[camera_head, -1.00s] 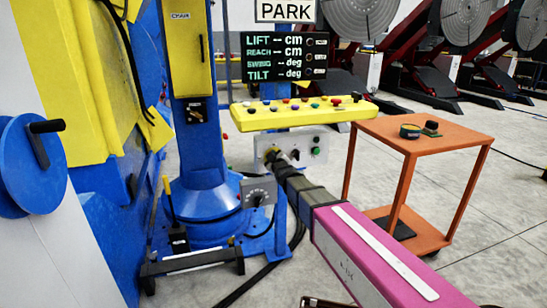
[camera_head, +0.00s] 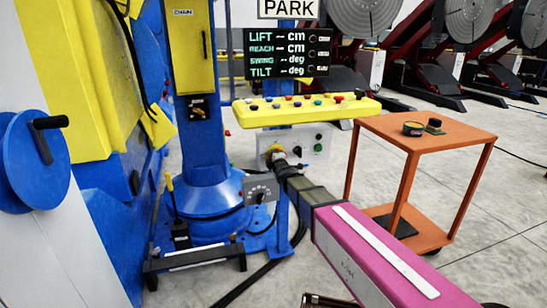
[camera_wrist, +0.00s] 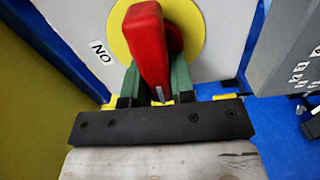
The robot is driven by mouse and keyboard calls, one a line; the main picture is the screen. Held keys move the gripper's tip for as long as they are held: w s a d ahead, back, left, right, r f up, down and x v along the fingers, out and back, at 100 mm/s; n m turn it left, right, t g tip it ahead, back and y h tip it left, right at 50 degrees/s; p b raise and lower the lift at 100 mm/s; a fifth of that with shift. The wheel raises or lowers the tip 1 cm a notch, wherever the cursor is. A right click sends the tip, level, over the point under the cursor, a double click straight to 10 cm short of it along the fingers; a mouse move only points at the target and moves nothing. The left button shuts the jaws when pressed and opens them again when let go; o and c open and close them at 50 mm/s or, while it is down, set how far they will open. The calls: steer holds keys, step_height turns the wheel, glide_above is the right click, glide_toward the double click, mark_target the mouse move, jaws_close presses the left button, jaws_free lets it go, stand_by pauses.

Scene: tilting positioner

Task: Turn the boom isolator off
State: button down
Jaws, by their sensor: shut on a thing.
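The isolator has a red handle (camera_wrist: 148,45) in front of a round yellow disc (camera_wrist: 197,22) on a pale panel. In the wrist view the handle lies nearly upright in the picture, its lower end between my fingers. My gripper (camera_wrist: 157,90) has green fingers on both sides of the handle and is shut on it. A white label (camera_wrist: 101,52) with the letters O and N sits left of the disc. In the head view my gripper (camera_head: 277,160) reaches the pale control box (camera_head: 308,143). There the disc shows only as a small yellow patch, and the handle is mostly hidden.
A yellow button console (camera_head: 300,112) overhangs the box. A grey dial box (camera_head: 259,189) is close on the left, by the blue column (camera_head: 205,150). An orange cart (camera_head: 425,136) stands at right. A dark display (camera_head: 288,53) is above the console.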

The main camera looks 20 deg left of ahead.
steer(key=shift+f+n, duration=0.1)
steer(key=shift+n, duration=0.3)
steer(key=c, duration=1)
jaws_free()
steer(key=shift+o, duration=0.2)
steer(key=v, duration=1.1)
steer(key=shift+a, duration=0.1)
